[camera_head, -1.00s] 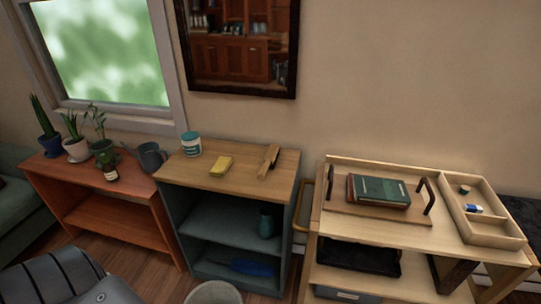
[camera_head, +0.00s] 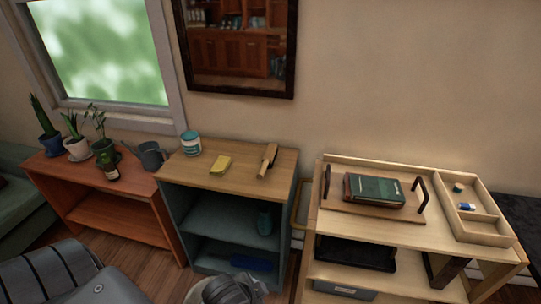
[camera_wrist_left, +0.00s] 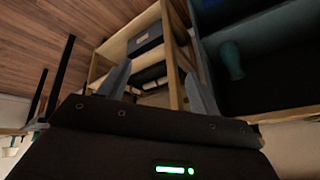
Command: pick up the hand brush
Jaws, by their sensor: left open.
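The hand brush (camera_head: 267,161), a light wooden piece with a dark part along it, appears to lie on the right part of the wooden top of the teal shelf unit (camera_head: 213,184). My left gripper's two grey fingers (camera_wrist_left: 157,78) are spread apart with nothing between them in the left wrist view. They point toward the cart and the shelf unit's lower part. My right gripper is not in view.
A yellow block (camera_head: 221,165) and a white-and-teal tub (camera_head: 191,144) stand left of the brush. A teal vase (camera_head: 265,222) is on the shelf below. At right stands a wooden cart (camera_head: 400,236) with books (camera_head: 375,190). Plants stand on the orange shelf (camera_head: 118,215) at left.

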